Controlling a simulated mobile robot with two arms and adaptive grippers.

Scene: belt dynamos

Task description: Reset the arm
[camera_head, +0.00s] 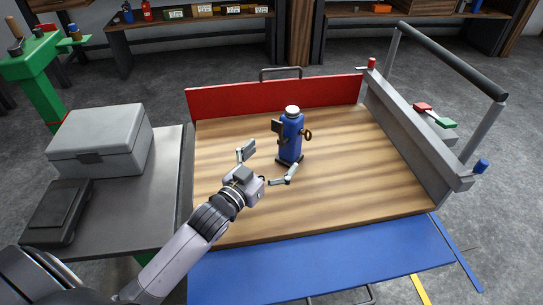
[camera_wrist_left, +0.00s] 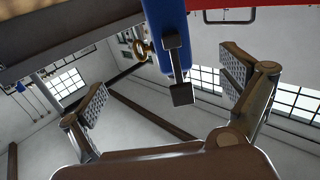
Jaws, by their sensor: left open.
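My left gripper (camera_head: 267,163) reaches over the wooden table from the lower left, its two fingers spread wide and empty. A blue dynamo (camera_head: 292,140) with a white cap, a black bracket and a brass-coloured ring stands upright on the table, just beyond the fingertips. In the left wrist view, the dynamo (camera_wrist_left: 165,30) appears at top middle, between and beyond the open fingers (camera_wrist_left: 168,98). No contact with it shows. My right gripper is not in view.
The wooden tabletop (camera_head: 350,185) is otherwise clear. It has a red back panel (camera_head: 240,102), a blue front panel (camera_head: 320,255) and a grey rail frame (camera_head: 405,140) at right. A grey case (camera_head: 100,140) stands on a side table at left.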

